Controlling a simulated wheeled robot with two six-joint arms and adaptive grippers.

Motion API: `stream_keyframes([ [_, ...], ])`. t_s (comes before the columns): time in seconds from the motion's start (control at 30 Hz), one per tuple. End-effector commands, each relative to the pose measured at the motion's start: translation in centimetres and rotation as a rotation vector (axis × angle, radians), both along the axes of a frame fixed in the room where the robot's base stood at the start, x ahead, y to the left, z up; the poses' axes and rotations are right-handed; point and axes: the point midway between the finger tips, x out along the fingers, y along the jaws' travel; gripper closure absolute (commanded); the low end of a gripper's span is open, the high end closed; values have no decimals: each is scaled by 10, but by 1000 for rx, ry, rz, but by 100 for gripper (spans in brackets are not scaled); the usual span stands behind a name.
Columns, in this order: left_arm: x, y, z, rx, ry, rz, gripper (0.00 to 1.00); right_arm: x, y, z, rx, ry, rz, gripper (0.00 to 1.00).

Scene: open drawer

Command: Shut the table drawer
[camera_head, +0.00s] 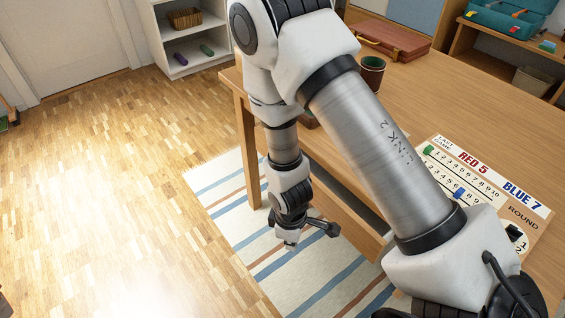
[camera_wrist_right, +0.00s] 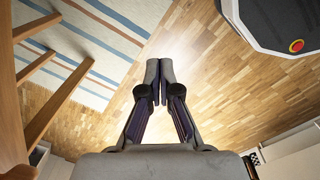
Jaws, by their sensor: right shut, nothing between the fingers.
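The wooden table (camera_head: 470,110) fills the right half of the head view. Its drawer (camera_head: 348,219) shows under the near edge, pulled out with a dark gap behind its front; my right arm hides much of it. My right gripper (camera_head: 290,243) hangs low over the striped rug, to the left of the drawer and apart from it. In the right wrist view its two fingers (camera_wrist_right: 160,72) are together with nothing between them. My left gripper is not in view.
A striped rug (camera_head: 225,190) lies under the table's near side. A cup (camera_head: 371,72), a red-brown case (camera_head: 393,40) and a scoreboard (camera_head: 490,180) are on the tabletop. Table legs (camera_wrist_right: 62,97) stand at the left of the wrist view. Open wooden floor (camera_head: 120,190) lies left.

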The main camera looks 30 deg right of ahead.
Motion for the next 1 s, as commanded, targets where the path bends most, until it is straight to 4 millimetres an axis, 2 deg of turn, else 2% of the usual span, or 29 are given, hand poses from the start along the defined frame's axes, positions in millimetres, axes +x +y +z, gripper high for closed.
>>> stream_keyframes([
  [0.03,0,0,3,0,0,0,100,12,1,18,-11,-9,64,100],
  [0.17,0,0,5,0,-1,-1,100,37,2,64,-48,2,269,100],
  [0.27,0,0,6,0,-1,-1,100,56,3,113,-92,17,464,100],
  [0.3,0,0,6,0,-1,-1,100,62,3,136,-113,28,550,100],
  [0.4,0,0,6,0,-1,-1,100,69,4,194,-164,66,752,100],
  [0.5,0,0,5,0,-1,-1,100,68,5,232,-192,103,882,100],
  [0.57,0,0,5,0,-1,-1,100,67,5,239,-197,116,915,100],
  [0.67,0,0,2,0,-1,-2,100,66,3,233,-195,124,924,100],
  [0.77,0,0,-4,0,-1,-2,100,66,0,218,-193,124,923,100],
  [1.0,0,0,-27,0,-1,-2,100,66,-13,165,-192,124,921,100],
])
